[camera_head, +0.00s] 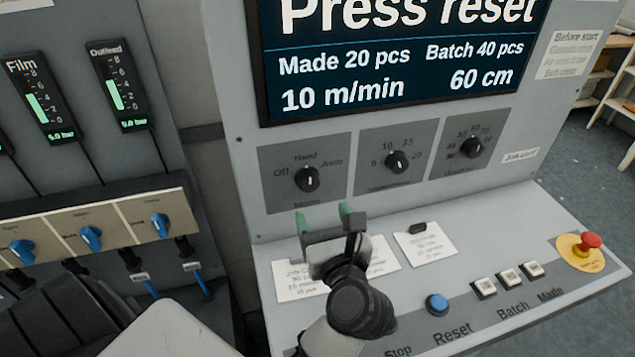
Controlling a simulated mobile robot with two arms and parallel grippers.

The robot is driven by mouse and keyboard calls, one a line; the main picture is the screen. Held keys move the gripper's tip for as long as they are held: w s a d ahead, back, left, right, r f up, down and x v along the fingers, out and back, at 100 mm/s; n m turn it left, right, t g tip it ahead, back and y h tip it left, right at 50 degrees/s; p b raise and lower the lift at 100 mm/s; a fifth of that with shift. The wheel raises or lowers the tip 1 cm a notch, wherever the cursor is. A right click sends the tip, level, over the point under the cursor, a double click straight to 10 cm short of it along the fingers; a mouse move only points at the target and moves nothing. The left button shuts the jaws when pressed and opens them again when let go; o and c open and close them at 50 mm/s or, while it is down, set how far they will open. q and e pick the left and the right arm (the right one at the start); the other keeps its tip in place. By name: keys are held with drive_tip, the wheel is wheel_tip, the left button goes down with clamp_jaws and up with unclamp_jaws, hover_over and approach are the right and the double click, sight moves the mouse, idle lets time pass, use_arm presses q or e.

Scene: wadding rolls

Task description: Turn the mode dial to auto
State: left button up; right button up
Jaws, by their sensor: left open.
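The mode dial (307,179) is a black round knob on a dark grey plate at the left of the control panel. Its labels read Off at left, Hand at top and Auto at right. Its pale mark appears to point up, near Hand. My left gripper (325,214) is open and empty, its two green-tipped fingers spread. It shows just below the mode dial and apart from it, over the sloped desk. The label under the dial is partly hidden. My right gripper is out of view.
Two similar dials (397,162) (471,147) sit to the right. A screen (400,60) above reads "Press reset". The sloped desk (500,235) carries a blue Reset button (437,304), pale buttons (484,287) and a red emergency stop (591,241). Blue-knobbed regulators (91,238) stand at left.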

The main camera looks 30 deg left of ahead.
sight(310, 186)
use_arm(q)
drive_tip(key=p+x, duration=0.1)
drive_tip(key=x, duration=0.5)
drive_tip(key=shift+w+a+r, duration=0.1)
drive_tip(key=shift+w+a, duration=0.45)
drive_tip(key=shift+a, duration=0.2)
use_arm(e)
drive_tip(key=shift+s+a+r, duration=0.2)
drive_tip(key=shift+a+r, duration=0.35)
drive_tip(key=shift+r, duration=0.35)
use_arm(q)
drive_tip(key=shift+c, duration=0.3)
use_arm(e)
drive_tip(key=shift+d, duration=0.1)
